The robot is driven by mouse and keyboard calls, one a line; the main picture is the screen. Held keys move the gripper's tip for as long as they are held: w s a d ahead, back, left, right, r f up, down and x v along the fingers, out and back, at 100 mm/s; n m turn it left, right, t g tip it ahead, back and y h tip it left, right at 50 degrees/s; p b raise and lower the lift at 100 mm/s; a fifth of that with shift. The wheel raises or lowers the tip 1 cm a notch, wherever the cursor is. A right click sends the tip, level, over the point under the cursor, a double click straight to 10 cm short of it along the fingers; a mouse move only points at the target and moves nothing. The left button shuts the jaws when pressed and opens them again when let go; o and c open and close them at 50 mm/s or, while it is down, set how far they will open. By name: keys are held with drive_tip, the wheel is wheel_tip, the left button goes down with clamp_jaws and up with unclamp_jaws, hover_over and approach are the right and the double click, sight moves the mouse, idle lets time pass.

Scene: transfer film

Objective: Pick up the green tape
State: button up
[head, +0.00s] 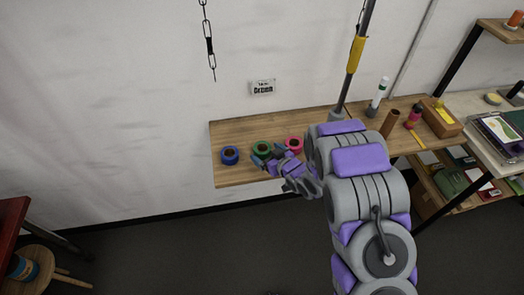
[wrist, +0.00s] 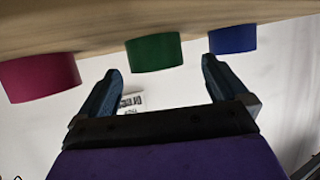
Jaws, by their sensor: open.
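The green tape (head: 262,148) is a roll lying on the wooden shelf, between a blue roll (head: 230,155) and a pink roll (head: 294,143). My gripper (head: 266,161) is at the shelf's front, close to the green roll and partly covering its near side. In the wrist view, which looks upside down, the green tape (wrist: 154,52) shows beyond the open fingers (wrist: 162,82), roughly between their tips. Nothing is held. Whether a finger touches the roll cannot be told. The pink roll (wrist: 42,76) and blue roll (wrist: 233,39) lie to either side in that view.
The wooden shelf (head: 232,177) runs along the wall, with a bottle (head: 377,97), a brown cylinder (head: 389,123) and a box (head: 441,118) to the right. A pole with a yellow sleeve (head: 355,55) stands behind my arm. A chain (head: 209,45) hangs above. Floor in front is clear.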

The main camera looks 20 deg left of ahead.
sight(259, 147)
drive_tip(key=x, duration=0.3)
drive_tip(key=shift+w+a+f+b, duration=0.1)
drive_tip(key=shift+w+f+b, duration=0.15)
drive_tip(key=shift+f+b, duration=0.15)
drive_tip(key=shift+w+a, duration=0.25)
drive_tip(key=shift+w, duration=0.15)
drive_tip(key=shift+a, duration=0.15)
drive_tip(key=shift+a+f, duration=0.15)
drive_tip(key=shift+a, duration=0.1)
drive_tip(key=c, duration=0.4)
drive_tip(key=shift+d, duration=0.25)
drive_tip(key=c, duration=0.6)
drive_tip(key=shift+o, duration=0.2)
